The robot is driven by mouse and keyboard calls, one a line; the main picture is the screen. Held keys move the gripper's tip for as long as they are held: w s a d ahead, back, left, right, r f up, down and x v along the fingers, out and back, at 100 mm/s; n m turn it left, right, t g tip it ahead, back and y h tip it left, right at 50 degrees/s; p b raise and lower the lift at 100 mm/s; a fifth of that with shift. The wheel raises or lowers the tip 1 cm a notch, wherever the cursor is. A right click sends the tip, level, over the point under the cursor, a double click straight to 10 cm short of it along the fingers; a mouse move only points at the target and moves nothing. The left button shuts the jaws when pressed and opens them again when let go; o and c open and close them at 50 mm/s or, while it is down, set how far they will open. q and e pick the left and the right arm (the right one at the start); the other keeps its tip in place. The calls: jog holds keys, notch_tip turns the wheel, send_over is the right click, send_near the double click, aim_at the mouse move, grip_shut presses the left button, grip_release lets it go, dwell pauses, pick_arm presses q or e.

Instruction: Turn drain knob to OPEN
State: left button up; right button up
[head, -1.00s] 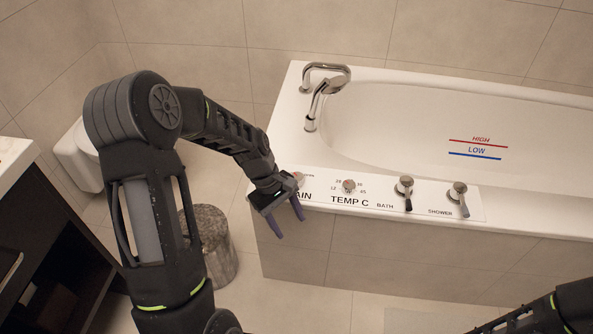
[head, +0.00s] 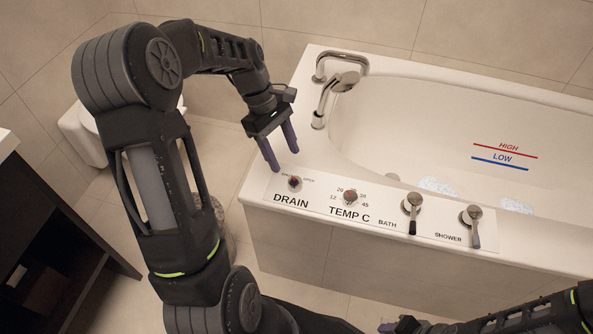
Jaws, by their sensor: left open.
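Right of the drain knob are the TEMP C knob (head: 350,197), the BATH lever (head: 412,208) and the SHOWER lever (head: 472,222). A chrome faucet (head: 335,88) stands on the tub's back left corner. Pale bluish patches (head: 437,186) show inside the tub (head: 420,130).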

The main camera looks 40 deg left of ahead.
aim_at(295, 180)
pick_arm(q)
jog(key=shift+b+x, duration=0.8)
jog(key=shift+x, duration=3.2)
grip_shut()
